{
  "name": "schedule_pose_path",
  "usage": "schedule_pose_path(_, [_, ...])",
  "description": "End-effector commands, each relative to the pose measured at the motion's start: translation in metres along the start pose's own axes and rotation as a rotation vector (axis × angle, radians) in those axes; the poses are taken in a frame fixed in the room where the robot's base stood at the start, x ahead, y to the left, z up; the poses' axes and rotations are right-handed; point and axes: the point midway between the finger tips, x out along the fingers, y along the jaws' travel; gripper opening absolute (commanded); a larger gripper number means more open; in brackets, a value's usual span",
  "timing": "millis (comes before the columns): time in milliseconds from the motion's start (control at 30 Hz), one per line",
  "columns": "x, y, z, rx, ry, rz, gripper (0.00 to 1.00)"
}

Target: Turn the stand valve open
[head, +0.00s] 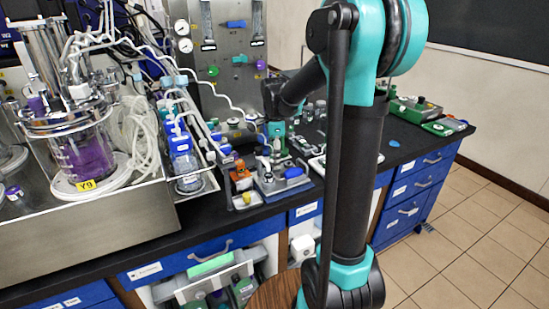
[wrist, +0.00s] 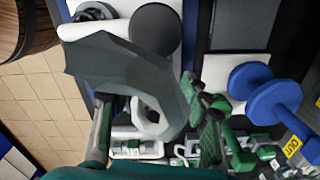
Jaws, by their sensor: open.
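A blue-handled part, likely the stand valve (head: 292,173), sits on a small grey stand base on the bench in the head view. In the wrist view a blue double-ended handle (wrist: 278,98) lies at the right, close to a yellow OUT label (wrist: 311,149). I cannot be sure both views show the same part. My gripper (head: 275,140) is just behind and left of the blue handle in the head view, pointing down. In the wrist view my gripper (wrist: 152,100) has its fingers spread, with grey and white stand parts between and beyond them. The blue handle is outside the fingers.
A glass vessel with purple liquid (head: 88,158) stands in a steel tray on the left, with tubing around it. A steel panel (head: 222,92) with gauges and knobs rises behind. A green tray (head: 443,127) lies at the right.

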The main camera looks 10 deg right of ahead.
Motion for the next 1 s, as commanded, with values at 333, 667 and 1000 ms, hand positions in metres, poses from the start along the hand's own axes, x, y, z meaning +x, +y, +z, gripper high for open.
schedule_pose_path(333, [-0.0003, 0.0, 0.0, 0.0, 0.0, 0.0, 0.1])
schedule_pose_path(667, [-0.0004, -0.0001, 0.0, -0.017, 0.0, 0.0, 0.0])
schedule_pose_path(1000, [-0.0005, -0.0004, 0.0, -0.192, 0.0, 0.0, 0.0])
